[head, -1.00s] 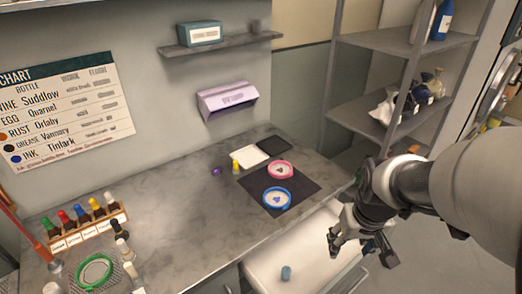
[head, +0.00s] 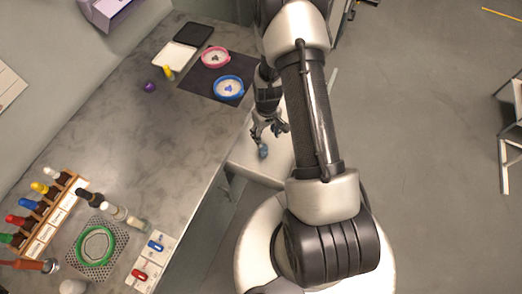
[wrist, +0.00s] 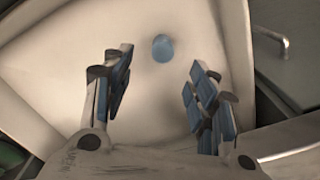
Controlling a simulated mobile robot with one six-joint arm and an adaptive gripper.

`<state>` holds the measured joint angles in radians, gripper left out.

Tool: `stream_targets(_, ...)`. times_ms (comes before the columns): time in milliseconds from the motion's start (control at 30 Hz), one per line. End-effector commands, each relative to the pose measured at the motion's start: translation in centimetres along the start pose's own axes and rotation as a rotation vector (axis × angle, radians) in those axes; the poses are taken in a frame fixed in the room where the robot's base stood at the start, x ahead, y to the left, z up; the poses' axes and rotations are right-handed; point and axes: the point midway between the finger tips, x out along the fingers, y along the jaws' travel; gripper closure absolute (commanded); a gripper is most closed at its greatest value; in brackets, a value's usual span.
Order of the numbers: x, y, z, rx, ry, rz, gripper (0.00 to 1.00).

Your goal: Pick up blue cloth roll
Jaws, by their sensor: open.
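The blue cloth roll (head: 263,151) lies in a pale open drawer or bin (head: 252,166) below the counter's edge. In the wrist view the roll (wrist: 162,48) shows as a small blue rounded shape on the pale floor of the bin (wrist: 60,62). My gripper (head: 270,132) is over the bin, close to the roll in the head view. In the wrist view my gripper (wrist: 158,100) is open and empty. The roll lies beyond the fingertips, roughly between their lines, and is not held. The height gap is hard to tell.
The grey counter (head: 130,110) stands on the left. On it are a dark mat (head: 202,86) with a blue-rimmed dish (head: 228,88) and a pink-rimmed dish (head: 215,57), a bottle rack (head: 45,215) and a green ring (head: 95,247). A metal handle (wrist: 272,38) is right of the bin. Open floor lies right.

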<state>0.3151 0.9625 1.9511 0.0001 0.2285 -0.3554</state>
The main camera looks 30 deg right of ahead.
Motion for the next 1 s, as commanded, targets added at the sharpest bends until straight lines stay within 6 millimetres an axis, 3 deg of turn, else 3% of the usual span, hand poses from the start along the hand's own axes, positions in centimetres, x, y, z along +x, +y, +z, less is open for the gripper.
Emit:
stream_targets(100,3.1,-0.1,0.1,-0.001,-0.003,-0.001,0.47)
stream_targets(300,6.7,-0.1,0.0,-0.001,-0.001,0.0,0.47)
stream_targets(633,8.8,-0.2,-0.1,-0.001,0.001,0.0,0.47)
stream_targets(900,12.8,-0.5,-0.3,0.0,-0.001,-0.001,0.47)
stream_targets(1000,13.3,-0.5,-0.3,0.0,0.0,0.0,0.47)
